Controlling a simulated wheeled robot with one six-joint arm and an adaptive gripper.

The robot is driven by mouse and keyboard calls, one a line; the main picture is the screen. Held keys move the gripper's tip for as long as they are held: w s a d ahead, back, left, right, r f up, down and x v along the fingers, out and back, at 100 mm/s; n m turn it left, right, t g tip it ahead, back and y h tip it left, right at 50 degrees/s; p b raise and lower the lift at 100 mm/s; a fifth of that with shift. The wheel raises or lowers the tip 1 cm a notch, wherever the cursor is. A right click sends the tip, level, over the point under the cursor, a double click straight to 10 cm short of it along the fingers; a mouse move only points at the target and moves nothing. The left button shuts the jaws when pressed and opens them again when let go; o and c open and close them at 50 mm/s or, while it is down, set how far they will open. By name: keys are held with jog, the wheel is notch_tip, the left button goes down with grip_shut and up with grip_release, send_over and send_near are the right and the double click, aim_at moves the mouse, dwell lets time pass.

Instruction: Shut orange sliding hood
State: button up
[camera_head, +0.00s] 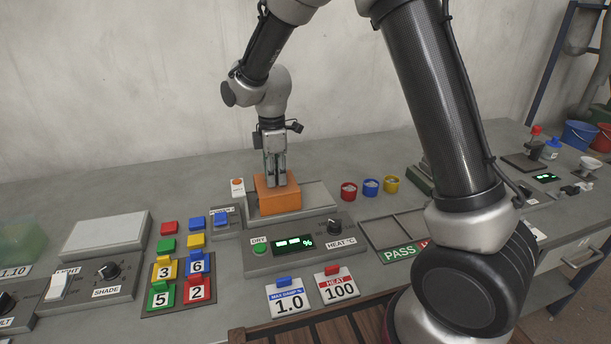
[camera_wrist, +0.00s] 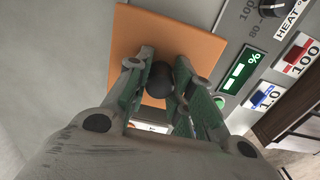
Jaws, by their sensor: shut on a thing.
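The orange sliding hood (camera_head: 278,201) is a box on the grey dryer unit in the middle of the bench. It sits at the left part of the unit's top, and a bare pale stretch of track (camera_head: 317,196) shows to its right. My gripper (camera_head: 275,182) points down over the hood. In the wrist view my gripper (camera_wrist: 162,82) has its green-padded fingers on both sides of the dark round knob (camera_wrist: 160,78) on the hood's orange top (camera_wrist: 190,45). The fingers are shut on the knob.
The dryer panel has a green DRY button (camera_head: 259,249), a lit display (camera_head: 293,243) and a HEAT knob (camera_head: 334,228). A small orange-topped post (camera_head: 237,186) stands left of the hood. Red, blue and yellow cups (camera_head: 370,187) stand to the right. Coloured blocks (camera_head: 180,268) lie at front left.

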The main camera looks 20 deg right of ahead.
aim_at(265, 183)
jog(key=shift+s+a+f, duration=0.15)
jog(key=shift+a, duration=0.5)
jog(key=shift+s+a+f, duration=0.1)
jog(key=shift+a+f, duration=0.05)
jog(key=shift+a, duration=0.5)
jog(key=o, duration=1.6)
jog(key=shift+w+a+r, duration=0.1)
jog(key=shift+w, duration=0.05)
jog(key=shift+o, duration=0.2)
jog(key=shift+w+r, duration=0.1)
jog(key=shift+r, duration=0.05)
jog(key=shift+r, duration=3.45)
